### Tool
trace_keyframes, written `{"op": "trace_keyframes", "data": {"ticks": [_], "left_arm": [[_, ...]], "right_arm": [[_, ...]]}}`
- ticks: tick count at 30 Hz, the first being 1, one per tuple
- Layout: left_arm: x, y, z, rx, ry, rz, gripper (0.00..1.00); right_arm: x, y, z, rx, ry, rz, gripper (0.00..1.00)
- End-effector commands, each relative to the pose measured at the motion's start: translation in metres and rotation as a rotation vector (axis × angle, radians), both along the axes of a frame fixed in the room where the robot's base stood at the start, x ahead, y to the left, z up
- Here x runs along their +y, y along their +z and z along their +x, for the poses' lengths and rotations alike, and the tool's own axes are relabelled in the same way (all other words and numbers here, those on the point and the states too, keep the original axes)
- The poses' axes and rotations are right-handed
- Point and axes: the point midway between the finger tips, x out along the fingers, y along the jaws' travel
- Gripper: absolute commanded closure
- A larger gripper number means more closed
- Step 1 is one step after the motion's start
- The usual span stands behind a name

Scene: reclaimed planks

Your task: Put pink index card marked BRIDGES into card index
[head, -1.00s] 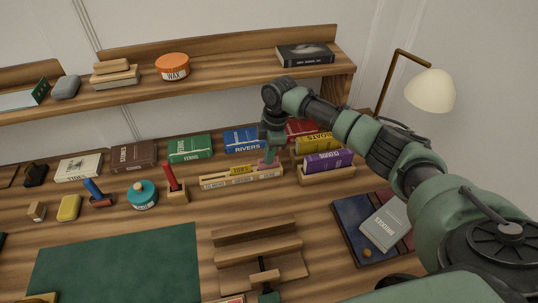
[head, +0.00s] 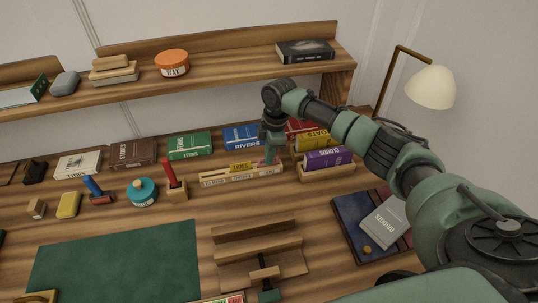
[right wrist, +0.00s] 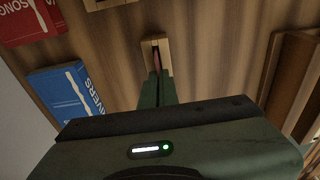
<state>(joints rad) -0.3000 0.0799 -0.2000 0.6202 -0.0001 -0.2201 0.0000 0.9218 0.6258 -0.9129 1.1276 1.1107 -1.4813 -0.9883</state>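The card index (head: 215,181) is a long, narrow pale wooden box on the desk, below the row of books. A yellow card (head: 240,167) stands up in it. My right gripper (head: 269,158) is over the box's right end, pointing down. In the right wrist view my right gripper (right wrist: 156,88) looks shut, its fingertips at the slot of the card index (right wrist: 146,46). A thin pink edge, the pink card (right wrist: 156,58), shows inside the slot just beyond the fingertips. The card's lettering is hidden. My left gripper is out of view.
A holder (head: 330,175) with purple and yellow books stands close right of the card index. A blue RIVERS book (head: 242,138) lies behind it. A stamp with a red handle (head: 170,175) stands to the left. A stepped wooden rack (head: 250,235) is in front.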

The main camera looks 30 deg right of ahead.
Motion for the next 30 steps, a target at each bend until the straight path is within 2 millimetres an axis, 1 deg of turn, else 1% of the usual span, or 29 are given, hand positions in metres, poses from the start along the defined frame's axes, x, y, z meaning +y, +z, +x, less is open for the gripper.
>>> {"op": "trace_keyframes", "data": {"ticks": [2, 5, 14, 17, 20, 27, 30], "left_arm": [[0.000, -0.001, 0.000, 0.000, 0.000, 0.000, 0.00], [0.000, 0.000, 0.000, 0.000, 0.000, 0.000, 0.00], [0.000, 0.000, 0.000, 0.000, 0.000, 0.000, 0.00], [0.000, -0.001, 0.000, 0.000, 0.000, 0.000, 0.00], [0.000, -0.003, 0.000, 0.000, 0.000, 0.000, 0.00], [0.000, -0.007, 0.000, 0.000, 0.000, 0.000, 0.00], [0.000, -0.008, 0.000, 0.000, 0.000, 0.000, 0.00]], "right_arm": [[0.000, -0.002, 0.000, 0.000, 0.000, 0.000, 1.00], [0.000, -0.001, 0.000, 0.000, 0.000, 0.000, 0.74], [0.000, -0.001, 0.000, 0.000, 0.000, 0.000, 0.73], [-0.001, 0.004, 0.000, -0.001, 0.000, 0.001, 0.73], [-0.002, 0.017, 0.000, -0.003, 0.001, 0.001, 0.73], [-0.007, 0.057, -0.001, -0.003, 0.001, 0.000, 0.73], [-0.008, 0.068, -0.001, -0.002, 0.001, 0.000, 0.73]]}}
